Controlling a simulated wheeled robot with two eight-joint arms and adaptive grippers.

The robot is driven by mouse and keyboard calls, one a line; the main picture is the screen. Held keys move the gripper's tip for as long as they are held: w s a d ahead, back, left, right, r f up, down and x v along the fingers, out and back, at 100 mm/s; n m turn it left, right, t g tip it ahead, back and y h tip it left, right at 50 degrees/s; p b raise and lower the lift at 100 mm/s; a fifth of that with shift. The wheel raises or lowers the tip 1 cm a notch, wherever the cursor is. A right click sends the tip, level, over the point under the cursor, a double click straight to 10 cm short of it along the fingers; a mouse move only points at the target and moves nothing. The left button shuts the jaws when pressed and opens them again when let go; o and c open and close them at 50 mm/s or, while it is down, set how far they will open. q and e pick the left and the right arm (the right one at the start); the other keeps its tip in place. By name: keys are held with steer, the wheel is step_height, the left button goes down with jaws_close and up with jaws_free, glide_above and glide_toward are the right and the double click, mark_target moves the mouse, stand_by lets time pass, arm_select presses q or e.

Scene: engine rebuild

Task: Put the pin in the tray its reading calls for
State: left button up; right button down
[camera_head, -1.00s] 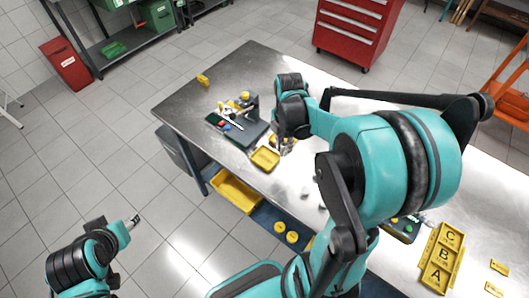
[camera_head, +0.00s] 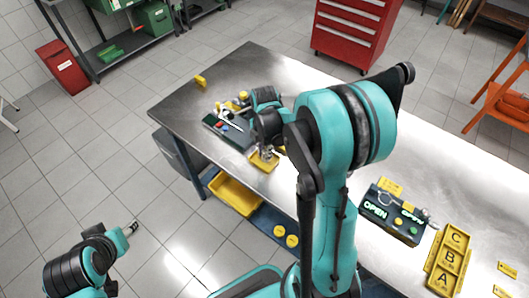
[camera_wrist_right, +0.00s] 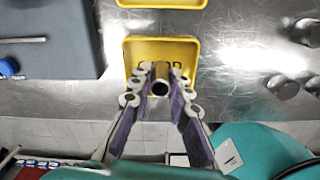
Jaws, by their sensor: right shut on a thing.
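My right gripper (camera_wrist_right: 161,84) is shut on the pin (camera_wrist_right: 160,88), a short hollow metal cylinder seen end-on in the right wrist view. The gripper and pin are over a small yellow tray (camera_wrist_right: 133,52); dark lettering on its floor is mostly covered. I cannot tell whether the pin touches the tray. In the head view my right gripper (camera_head: 266,153) is over this tray (camera_head: 274,166) near the table's front edge. A yellow tray block (camera_head: 463,240) marked A, B and C lies at the right. My left gripper (camera_head: 132,227) is over the floor, off the table; its jaws are too small to read.
A dark device (camera_head: 224,136) with a stand is behind the small tray. A dark box (camera_head: 397,219) with green OPEN lettering sits near the A-B-C block. Metal cylinders (camera_wrist_right: 283,86) lie right of the tray. A yellow bin (camera_head: 235,195) is below the table edge.

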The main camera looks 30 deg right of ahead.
steer(key=shift+f, duration=0.2)
steer(key=c, duration=1.4)
jaws_free()
